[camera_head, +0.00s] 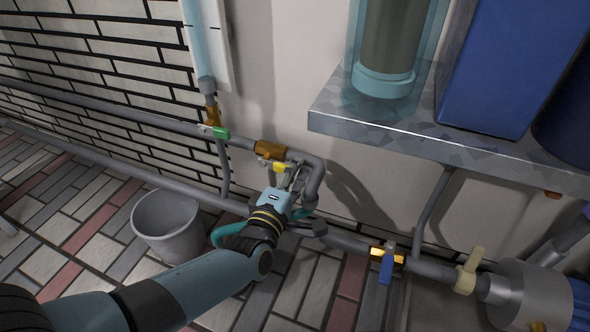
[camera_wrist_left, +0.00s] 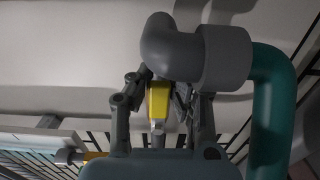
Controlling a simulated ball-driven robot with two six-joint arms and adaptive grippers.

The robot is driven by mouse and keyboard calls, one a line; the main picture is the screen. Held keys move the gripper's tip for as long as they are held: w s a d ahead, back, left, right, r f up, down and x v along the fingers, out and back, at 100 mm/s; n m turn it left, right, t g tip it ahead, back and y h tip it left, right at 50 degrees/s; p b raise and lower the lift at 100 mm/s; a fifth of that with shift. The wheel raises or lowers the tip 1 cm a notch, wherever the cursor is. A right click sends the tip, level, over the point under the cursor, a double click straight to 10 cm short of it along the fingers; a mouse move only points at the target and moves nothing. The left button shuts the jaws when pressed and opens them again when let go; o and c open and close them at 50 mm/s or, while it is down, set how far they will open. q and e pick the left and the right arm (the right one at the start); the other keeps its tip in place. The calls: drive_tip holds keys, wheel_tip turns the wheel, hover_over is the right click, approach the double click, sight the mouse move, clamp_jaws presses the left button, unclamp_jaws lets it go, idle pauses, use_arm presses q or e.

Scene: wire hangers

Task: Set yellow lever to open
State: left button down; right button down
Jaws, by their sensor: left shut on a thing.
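The yellow lever (camera_head: 280,167) sits just below a brass valve (camera_head: 270,150) on the grey wall pipe, close to the pipe's bend. My left gripper (camera_head: 291,175) is at the lever, its arm reaching in from the lower left. In the left wrist view the yellow lever (camera_wrist_left: 158,101) stands between the two dark fingers (camera_wrist_left: 160,98), which are shut on it. The grey elbow pipe (camera_wrist_left: 170,45) covers the valve there. My right gripper is not in view.
A green lever (camera_head: 219,132) is on the pipe to the left, and a blue lever (camera_head: 386,270) and a cream lever (camera_head: 472,265) are to the right. A grey bucket (camera_head: 168,228) stands on the floor. A stone shelf (camera_head: 440,140) juts out at the upper right.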

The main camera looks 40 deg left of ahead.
use_arm(q)
drive_tip(key=shift+f, duration=0.15)
drive_tip(key=c, duration=1.2)
unclamp_jaws()
drive_tip(key=shift+o, duration=0.2)
drive_tip(key=v, duration=1.2)
